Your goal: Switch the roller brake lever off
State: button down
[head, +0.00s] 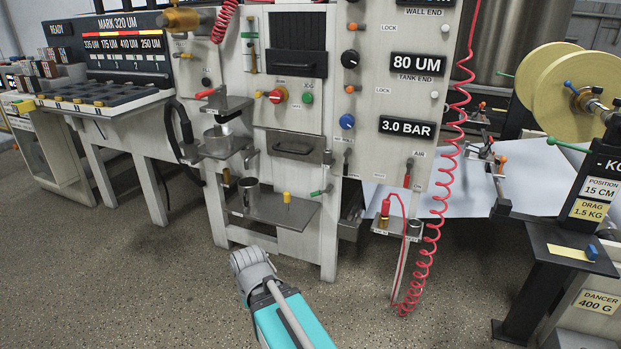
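No lever in the head view carries a readable roller brake label, so I cannot tell which one is the brake lever. A green-handled lever (568,145) sticks out at the right, below the yellow roll (578,90). A red-handled lever (209,93) is on the left of the machine front, and a small green-handled lever (321,191) is lower on the middle panel. Part of my teal and grey arm shows at the bottom centre, apart from these levers. I cannot make out any gripper fingers.
The coating machine's front panel (385,92) fills the middle. A low metal shelf (265,209) juts out above the floor. A coiled red hose (428,250) hangs to the floor at right. A dark stand (535,280) is at far right. The speckled floor (130,280) is clear at left.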

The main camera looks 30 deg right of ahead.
aim_at(329, 188)
jog(key=k, duration=0.65)
jog(key=u, duration=0.4)
jog(key=i, duration=1.5)
jog(key=z, duration=0.5)
